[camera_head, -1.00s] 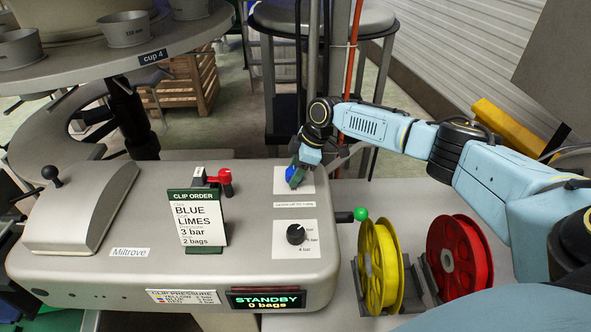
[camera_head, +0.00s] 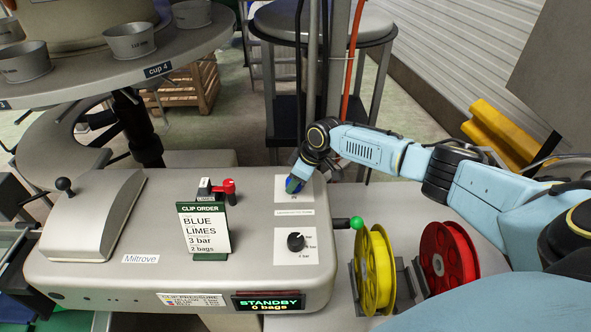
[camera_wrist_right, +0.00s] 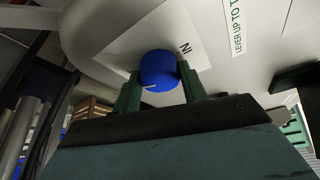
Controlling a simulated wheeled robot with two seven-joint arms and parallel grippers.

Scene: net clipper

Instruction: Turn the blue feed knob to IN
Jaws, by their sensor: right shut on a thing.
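The blue feed knob (camera_wrist_right: 158,70) sits on a white plate (camera_wrist_right: 200,30) on the grey clipper machine. In the right wrist view a white pointer line shows on the knob's lower left side, and the label IN is on the plate to its right. My right gripper (camera_wrist_right: 160,90) has its two green fingers on either side of the knob, shut on it. In the head view the right gripper (camera_head: 294,184) covers most of the knob at the machine's back right corner. My left gripper is not in view.
A clip order card (camera_head: 204,232), a red lever (camera_head: 228,187) and a black pressure knob (camera_head: 296,241) are on the machine. A green-tipped lever (camera_head: 356,222) sticks out at right, near yellow (camera_head: 376,270) and red (camera_head: 449,252) spools. The display (camera_head: 268,301) reads STANDBY, 0 bags.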

